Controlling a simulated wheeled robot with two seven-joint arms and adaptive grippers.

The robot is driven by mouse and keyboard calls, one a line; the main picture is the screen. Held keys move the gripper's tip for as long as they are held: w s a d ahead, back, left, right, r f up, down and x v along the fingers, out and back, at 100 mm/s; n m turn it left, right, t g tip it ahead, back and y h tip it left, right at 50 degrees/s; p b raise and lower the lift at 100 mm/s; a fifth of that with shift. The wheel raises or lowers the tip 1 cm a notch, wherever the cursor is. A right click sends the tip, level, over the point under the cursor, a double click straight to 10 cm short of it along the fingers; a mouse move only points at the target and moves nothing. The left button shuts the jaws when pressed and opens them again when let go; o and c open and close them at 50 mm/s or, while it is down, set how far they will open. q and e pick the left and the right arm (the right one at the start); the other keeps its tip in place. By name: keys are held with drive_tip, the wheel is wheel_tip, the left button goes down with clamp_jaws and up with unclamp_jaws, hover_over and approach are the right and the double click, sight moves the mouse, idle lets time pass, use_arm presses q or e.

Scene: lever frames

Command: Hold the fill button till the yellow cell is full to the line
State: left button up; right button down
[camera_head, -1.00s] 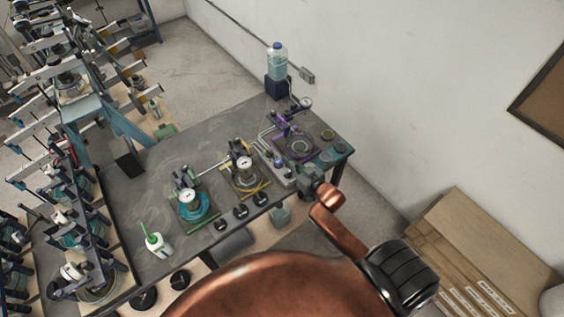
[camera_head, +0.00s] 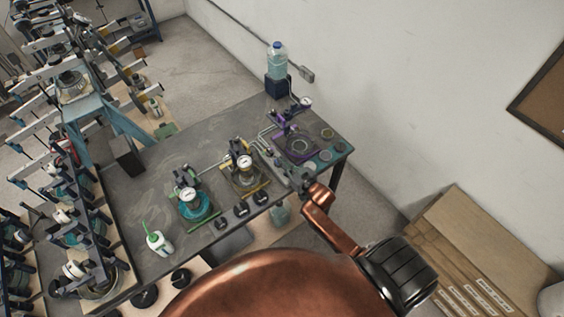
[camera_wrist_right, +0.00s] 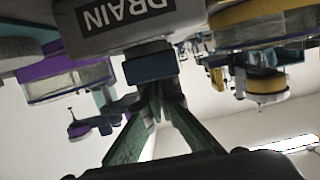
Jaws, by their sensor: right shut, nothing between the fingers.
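The yellow cell (camera_head: 246,178) stands mid-table with a round white gauge on top; it also shows at the right of the right wrist view (camera_wrist_right: 262,85). I cannot make out its liquid level or line. The control block (camera_head: 281,167) stands to its right in the head view. In the right wrist view, a grey block with a DRAIN label (camera_wrist_right: 124,12) is above a dark blue block (camera_wrist_right: 150,67). My right gripper (camera_wrist_right: 154,88) is shut and empty, its tips close below the blue block; contact is unclear. I cannot identify the fill button. My left gripper is out of view.
The teal cell (camera_head: 193,205) stands left of the yellow one, the purple cell (camera_head: 298,147) right. A water bottle (camera_head: 277,62) stands at the back corner. Black knobs (camera_head: 241,209) line the front edge. A green-spouted bottle (camera_head: 159,243) is at front left. Thin pipes cross the table.

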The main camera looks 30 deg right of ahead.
wheel_tip(320, 180, down, 2)
drive_tip(key=shift+f+b, duration=0.1)
drive_tip(key=shift+b, duration=0.25)
drive_tip(key=shift+s, duration=0.15)
drive_tip(key=shift+s+a+f, duration=0.15)
drive_tip(key=shift+f, duration=0.15)
idle(0.5)
drive_tip(key=shift+r, duration=0.1)
idle(0.5)
drive_tip(key=r+p, duration=0.1)
drive_tip(key=r, duration=0.1)
drive_tip(key=r+p, duration=0.3)
drive_tip(key=p, duration=0.1)
drive_tip(key=shift+w+r, duration=0.25)
drive_tip(key=shift+r, duration=0.15)
drive_tip(key=shift+s+f+b, duration=0.2)
drive_tip(key=shift+s+b, duration=0.4)
drive_tip(key=shift+s, duration=0.6)
drive_tip(key=b+v, duration=0.1)
drive_tip(key=v, duration=0.6)
drive_tip(key=shift+s+d+r, duration=0.15)
drive_tip(key=shift+d+r, duration=0.1)
drive_tip(key=shift+r, duration=0.15)
